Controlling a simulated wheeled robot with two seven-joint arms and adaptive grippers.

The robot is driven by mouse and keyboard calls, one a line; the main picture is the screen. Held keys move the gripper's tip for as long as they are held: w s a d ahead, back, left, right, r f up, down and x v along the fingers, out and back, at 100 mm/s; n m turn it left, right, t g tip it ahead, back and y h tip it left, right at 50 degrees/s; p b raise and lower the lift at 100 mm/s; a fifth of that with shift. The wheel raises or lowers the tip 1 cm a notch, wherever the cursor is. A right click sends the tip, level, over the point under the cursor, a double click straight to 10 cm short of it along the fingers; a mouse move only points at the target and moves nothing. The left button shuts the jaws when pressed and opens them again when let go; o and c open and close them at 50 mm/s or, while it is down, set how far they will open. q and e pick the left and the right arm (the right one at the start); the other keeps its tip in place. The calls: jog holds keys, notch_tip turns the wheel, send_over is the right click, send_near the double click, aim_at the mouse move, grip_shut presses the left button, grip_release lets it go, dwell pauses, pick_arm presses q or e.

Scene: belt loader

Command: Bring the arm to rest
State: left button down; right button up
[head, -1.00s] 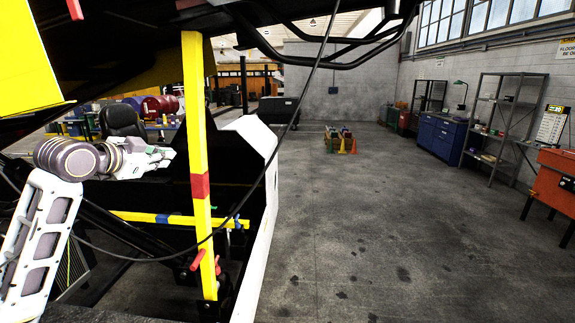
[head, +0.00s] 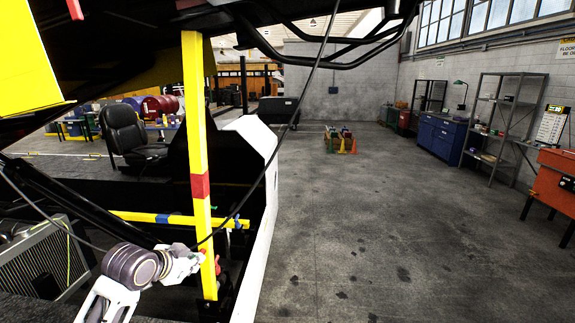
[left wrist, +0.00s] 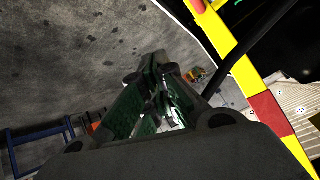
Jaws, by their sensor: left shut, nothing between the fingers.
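My left arm comes in low at the left of the head view. Its gripper (head: 197,260) is beside the lower part of the yellow post (head: 199,130), close to a red handle (head: 217,266). Whether they touch cannot be told. In the left wrist view the gripper's green fingers (left wrist: 152,105) are shut with nothing between them. The yellow post with its red band (left wrist: 270,113) runs down the right side of that view. My right gripper is in neither view.
A yellow crossbar (head: 160,218) joins the post low down. A black cable (head: 262,190) hangs across the post. A black seat (head: 127,135) stands behind. A white panel (head: 256,215) borders the machine.

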pick_arm(q)
jog(key=s+d+f+n+g+y, duration=0.1)
jog(key=s+d+f+n+g, duration=0.15)
jog(key=s+f, duration=0.95)
jog(key=s+d+f+n+g+y, duration=0.1)
jog(key=s+f+n+g, duration=0.25)
jog(key=s+f, duration=0.85)
jog(key=s+f+g, duration=0.1)
jog(key=s+f, duration=0.2)
jog(key=f, duration=1.2)
jog(key=s+f, duration=0.3)
jog(key=f, duration=1.3)
jog(key=s+a+f, duration=0.2)
jog(key=s+f, duration=0.7)
jog(key=s, duration=0.1)
jog(key=s+a+f+m+g, duration=0.1)
jog(key=s+a+f, duration=0.1)
jog(key=s+f, duration=0.7)
jog(key=shift+s+f+g, duration=0.3)
jog(key=shift+s, duration=0.95)
